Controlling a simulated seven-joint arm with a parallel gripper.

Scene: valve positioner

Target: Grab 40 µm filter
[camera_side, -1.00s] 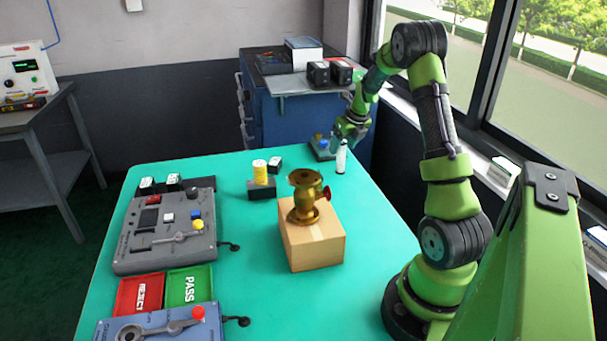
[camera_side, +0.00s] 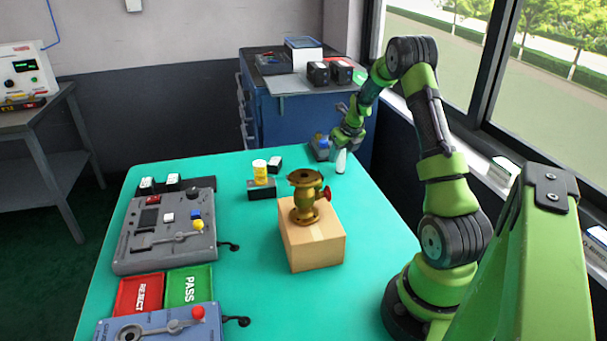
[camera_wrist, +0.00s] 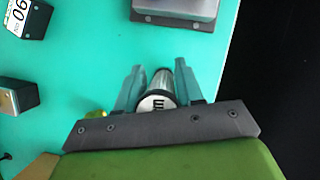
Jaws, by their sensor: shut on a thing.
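A small upright cylinder (camera_side: 341,162), whitish in the side view, stands near the table's far right corner. In the wrist view, the cylinder (camera_wrist: 157,100) has a metallic side and a white round top with dark print. An "m" is readable, but no number can be made out. My gripper (camera_side: 346,142) is over the cylinder, its fingers hiding the upper part in the side view. In the wrist view, my gripper (camera_wrist: 159,72) has one finger on each side of the cylinder and is shut on it.
A grey device (camera_side: 319,147) sits just behind and left of my gripper. A yellow cylinder (camera_side: 260,170) on a dark block is to the left. The table's right edge is close.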

